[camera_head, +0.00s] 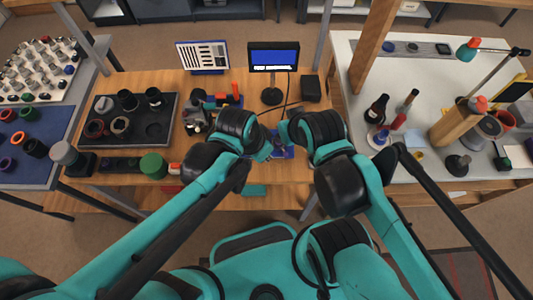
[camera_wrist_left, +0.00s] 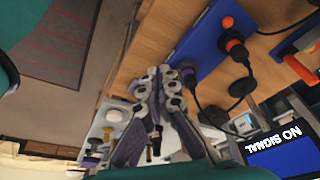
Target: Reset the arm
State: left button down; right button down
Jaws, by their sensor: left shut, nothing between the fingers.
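My left arm (camera_head: 195,200) comes in from the left, and its wrist is over the front middle of the wooden bench (camera_head: 225,85). In the left wrist view my left gripper (camera_wrist_left: 158,76) has its fingers drawn together, with nothing between them. My right arm (camera_head: 375,210) is bent toward the same spot. Its gripper cannot be made out behind the arm links.
A small monitor (camera_head: 273,56) stands at the back of the bench. A dark tray (camera_head: 153,140) with lens parts and a green cylinder (camera_head: 153,165) are on the left. A white table (camera_head: 350,60) with bottles and a lamp is on the right. Cables run near the monitor.

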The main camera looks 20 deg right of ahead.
dwell(0.5)
pick_arm(q)
jog(key=w+a+r+n+t+y, duration=0.1)
jog(key=a+n, duration=0.3)
jog(key=a, duration=0.5)
jog(key=a+r+n+t+y, duration=0.1)
jog(key=a+r+n+t, duration=0.2)
jog(key=a, duration=0.7)
jog(key=w+a+r+n+t+y, duration=0.1)
jog(key=a+r+n, duration=0.2)
jog(key=a, duration=0.7)
jog(key=n, duration=0.2)
jog(key=shift+w+a+r+n+t, duration=0.15)
jog(key=shift+w+r+n+t, duration=0.05)
jog(key=shift+w+n+t, duration=0.2)
